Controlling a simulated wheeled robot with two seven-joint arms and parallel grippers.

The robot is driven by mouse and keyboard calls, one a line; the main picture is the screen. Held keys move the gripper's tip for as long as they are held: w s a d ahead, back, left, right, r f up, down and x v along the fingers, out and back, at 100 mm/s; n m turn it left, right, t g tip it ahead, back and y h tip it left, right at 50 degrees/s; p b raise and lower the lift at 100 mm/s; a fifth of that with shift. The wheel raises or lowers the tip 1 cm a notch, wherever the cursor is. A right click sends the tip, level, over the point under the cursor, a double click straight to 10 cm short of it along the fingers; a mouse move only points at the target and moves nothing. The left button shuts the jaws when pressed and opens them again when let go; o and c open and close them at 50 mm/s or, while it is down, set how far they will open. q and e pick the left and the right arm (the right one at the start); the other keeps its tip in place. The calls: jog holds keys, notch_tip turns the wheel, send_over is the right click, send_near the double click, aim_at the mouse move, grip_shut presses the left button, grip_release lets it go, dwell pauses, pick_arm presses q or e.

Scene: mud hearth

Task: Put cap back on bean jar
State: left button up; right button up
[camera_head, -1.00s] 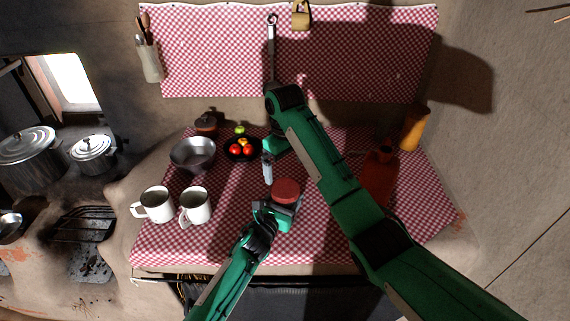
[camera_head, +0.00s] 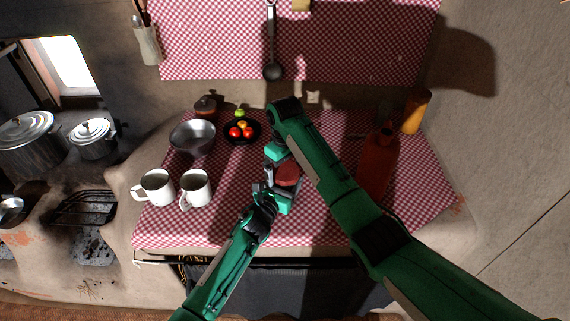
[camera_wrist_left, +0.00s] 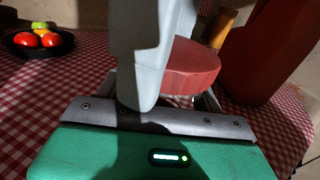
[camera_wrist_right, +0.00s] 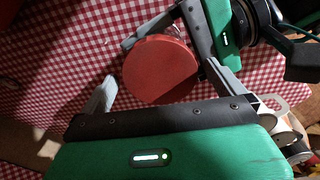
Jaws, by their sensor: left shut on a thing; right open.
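The round red cap (camera_head: 288,174) sits flat over the bean jar, whose glass (camera_wrist_left: 178,101) barely shows under it in the left wrist view. The cap also shows from above as a full red disc in the right wrist view (camera_wrist_right: 160,69). I cannot tell how firmly the cap sits. My left gripper (camera_head: 273,187) is shut on the jar from its near side, below the cap. My right gripper (camera_head: 281,162) is open beside and above the cap, with one pale finger (camera_wrist_right: 101,96) to its left. Most of the jar is hidden by the cap and grippers.
Two white mugs (camera_head: 155,187) and a metal bowl (camera_head: 193,136) stand left on the checked cloth. A black plate of fruit (camera_head: 242,131) is behind the grippers. A red bottle (camera_head: 379,160) and an orange container (camera_head: 416,111) stand right, past my right arm.

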jog(key=c, duration=1)
jog(key=shift+o, duration=0.2)
jog(key=m, duration=0.3)
jog(key=shift+a+m, duration=0.1)
jog(key=shift+m, duration=0.3)
jog(key=m, duration=0.4)
jog(key=o, duration=1)
jog(key=shift+c, duration=0.2)
jog(key=shift+r, duration=0.1)
jog(key=shift+r, duration=2.15)
